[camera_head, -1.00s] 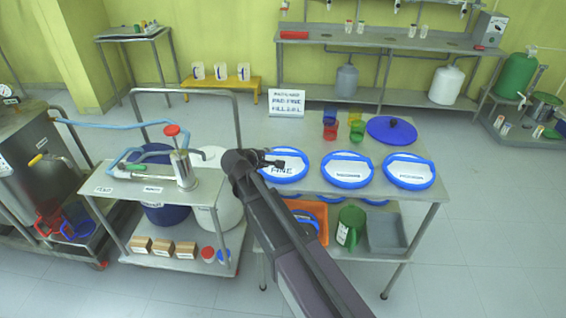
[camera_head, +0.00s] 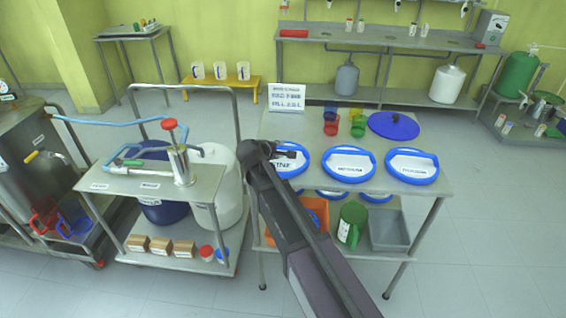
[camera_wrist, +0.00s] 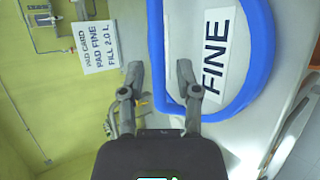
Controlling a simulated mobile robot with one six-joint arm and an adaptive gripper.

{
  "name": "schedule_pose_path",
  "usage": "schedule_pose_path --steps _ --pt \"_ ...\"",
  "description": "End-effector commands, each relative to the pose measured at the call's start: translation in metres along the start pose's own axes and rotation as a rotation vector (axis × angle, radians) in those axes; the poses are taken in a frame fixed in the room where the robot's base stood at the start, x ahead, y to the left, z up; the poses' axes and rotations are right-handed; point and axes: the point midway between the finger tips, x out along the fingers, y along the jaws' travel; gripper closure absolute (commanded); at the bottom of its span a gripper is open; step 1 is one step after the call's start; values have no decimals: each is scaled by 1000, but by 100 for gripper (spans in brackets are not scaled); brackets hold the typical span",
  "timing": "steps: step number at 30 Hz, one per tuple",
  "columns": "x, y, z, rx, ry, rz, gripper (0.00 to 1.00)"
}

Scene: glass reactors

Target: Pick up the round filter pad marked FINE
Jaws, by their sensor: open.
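The round filter pad marked FINE is white with a thick blue rim and lies on the steel table. In the head view the FINE pad (camera_head: 296,165) is the leftmost of three pads and my arm partly covers it. In the wrist view its label and rim (camera_wrist: 258,40) fill the upper right. My gripper (camera_wrist: 158,75) is open and empty. In the head view my gripper (camera_head: 297,155) is over the pad's left part.
Two similar pads, a middle one (camera_head: 349,164) and a right one (camera_head: 412,166), lie beside it. A card (camera_head: 287,104) reading PAD FINE, FILL 2.0 L stands behind. Coloured cups (camera_head: 331,122) and a blue lid (camera_head: 393,125) are at the back. A pump cart (camera_head: 165,190) stands left.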

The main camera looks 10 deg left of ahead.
Motion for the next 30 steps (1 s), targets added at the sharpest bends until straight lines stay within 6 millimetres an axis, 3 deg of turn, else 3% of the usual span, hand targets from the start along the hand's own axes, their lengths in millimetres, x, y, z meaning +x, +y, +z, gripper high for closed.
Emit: schedule_pose_path --steps 4,17,30 --pt "10 0 0 0 0 0 58" --pt "12 0 0 0 0 0 58" --pt "55 2 -8 1 0 -1 58"
